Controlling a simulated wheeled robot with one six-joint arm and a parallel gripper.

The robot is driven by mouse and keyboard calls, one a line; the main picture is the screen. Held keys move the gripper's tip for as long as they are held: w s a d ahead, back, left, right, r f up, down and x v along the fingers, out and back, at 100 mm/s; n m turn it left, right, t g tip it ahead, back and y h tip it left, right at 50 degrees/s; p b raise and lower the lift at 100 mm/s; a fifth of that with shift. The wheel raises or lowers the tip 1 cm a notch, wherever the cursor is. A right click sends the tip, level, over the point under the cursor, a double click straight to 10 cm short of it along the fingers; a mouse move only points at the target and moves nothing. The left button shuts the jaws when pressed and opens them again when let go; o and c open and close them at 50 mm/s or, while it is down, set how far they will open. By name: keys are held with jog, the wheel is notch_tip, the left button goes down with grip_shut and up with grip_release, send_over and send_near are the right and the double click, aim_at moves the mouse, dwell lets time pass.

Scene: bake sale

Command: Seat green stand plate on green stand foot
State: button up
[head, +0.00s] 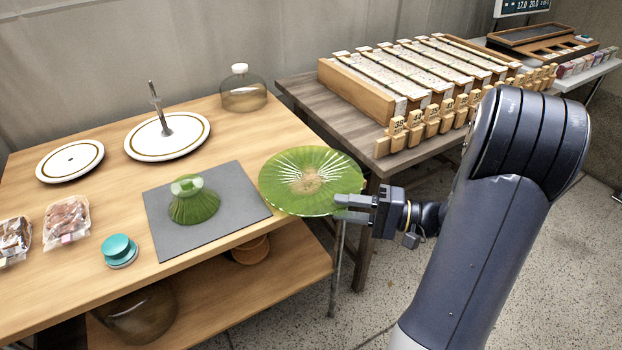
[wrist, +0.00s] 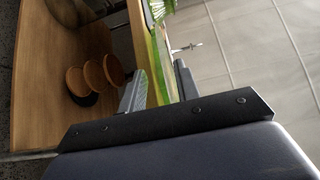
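The green stand plate (head: 285,188) is a ribbed green glass disc, roughly level, at the right end of the wooden table. My gripper (head: 345,206) is shut on its right rim; part of the plate reaches past the table edge. In the wrist view the plate (wrist: 157,72) shows nearly edge-on between the two fingers. The green stand foot (head: 193,206) is a flared green glass piece standing upright on a grey mat (head: 165,240), left of the plate and apart from it. The plate's underside is hidden in the head view.
A teal-topped round item (head: 118,248) and wrapped baked goods (head: 66,220) lie left of the mat. Two white plates (head: 70,160), one with a metal post (head: 160,110), and a glass dome (head: 243,92) stand behind. A second table (head: 325,100) with racks stands at right.

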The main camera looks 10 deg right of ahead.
aim_at(331, 205)
jog(key=shift+x, duration=1.8)
jog(key=shift+c, duration=0.3)
grip_shut()
